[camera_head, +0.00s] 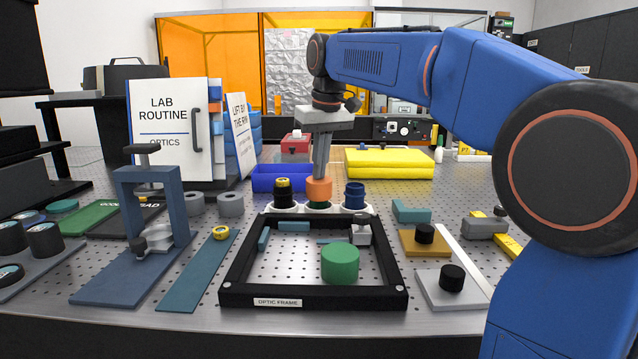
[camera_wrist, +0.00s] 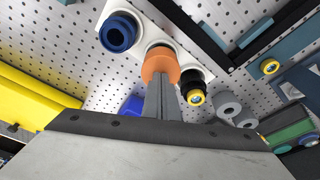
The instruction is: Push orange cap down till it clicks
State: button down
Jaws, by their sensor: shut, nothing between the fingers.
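In the wrist view the shut fingers (camera_wrist: 162,88) overlap the edge of the orange cap (camera_wrist: 160,64). They look to be touching it or very close; I cannot tell which. How deep the cap sits is also unclear, as the fingers hide part of it.
A black and yellow capped piece (camera_head: 283,190) and a blue one (camera_head: 354,195) flank the cap closely. The black optic frame (camera_head: 312,298) with a green cylinder (camera_head: 340,263) lies in front. A blue bin (camera_head: 278,178) and yellow stack (camera_head: 388,163) stand behind.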

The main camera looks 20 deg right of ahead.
jog(key=shift+f, duration=0.45)
jog(key=shift+w+r, duration=0.2)
jog(key=shift+r, duration=0.8)
jog(key=w+v, duration=0.1)
jog(key=v, duration=0.5)
jog(key=shift+r, duration=0.2)
jog(key=shift+a, duration=0.1)
